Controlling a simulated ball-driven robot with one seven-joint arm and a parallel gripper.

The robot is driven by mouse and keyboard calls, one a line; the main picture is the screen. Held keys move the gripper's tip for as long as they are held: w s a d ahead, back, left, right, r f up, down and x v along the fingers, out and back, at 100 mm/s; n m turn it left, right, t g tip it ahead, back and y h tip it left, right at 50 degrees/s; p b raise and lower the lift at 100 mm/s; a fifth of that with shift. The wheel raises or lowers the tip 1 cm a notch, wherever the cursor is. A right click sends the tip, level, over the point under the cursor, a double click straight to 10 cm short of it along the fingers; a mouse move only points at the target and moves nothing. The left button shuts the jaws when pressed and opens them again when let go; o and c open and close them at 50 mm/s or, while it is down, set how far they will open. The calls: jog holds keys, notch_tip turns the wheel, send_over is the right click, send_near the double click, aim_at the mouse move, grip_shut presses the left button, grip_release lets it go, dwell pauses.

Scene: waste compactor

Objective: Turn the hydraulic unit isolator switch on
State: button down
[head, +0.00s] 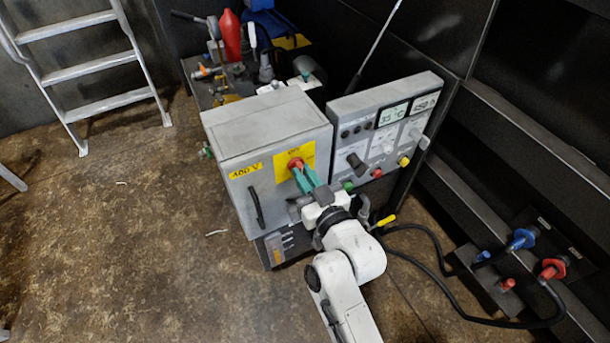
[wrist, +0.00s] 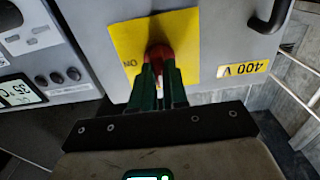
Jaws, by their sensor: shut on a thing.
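The isolator switch is a red rotary knob (head: 295,163) on a yellow plate (head: 283,172), on the front of a grey cabinet (head: 235,197) marked 400 V. The plate carries an ON mark above the knob in the head view. My gripper (head: 299,172) has green fingers and reaches the knob from the front right. In the wrist view the fingers of my gripper (wrist: 160,70) are shut on the red knob (wrist: 159,52), one on each side. The fingers hide part of the knob, so I cannot tell its exact setting.
A grey control panel (head: 370,135) with dials and displays stands right of the cabinet. A black door handle (head: 256,207) is left of the switch. Black hoses (head: 445,265) run at lower right near blue and red couplings.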

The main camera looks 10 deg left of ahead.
dwell(0.4)
jog(key=m+p, duration=0.1)
jog(key=m, duration=0.3)
jog(key=m+p, duration=0.2)
jog(key=m, duration=0.3)
jog(key=shift+w+d, duration=0.1)
jog(key=shift+d, duration=0.05)
jog(key=shift+f+m+p, duration=0.2)
jog(key=shift+m+p, duration=0.9)
jog(key=shift+m, duration=3.3)
jog(key=c, duration=1.1)
grip_release()
jog(key=shift+c, duration=0.2)
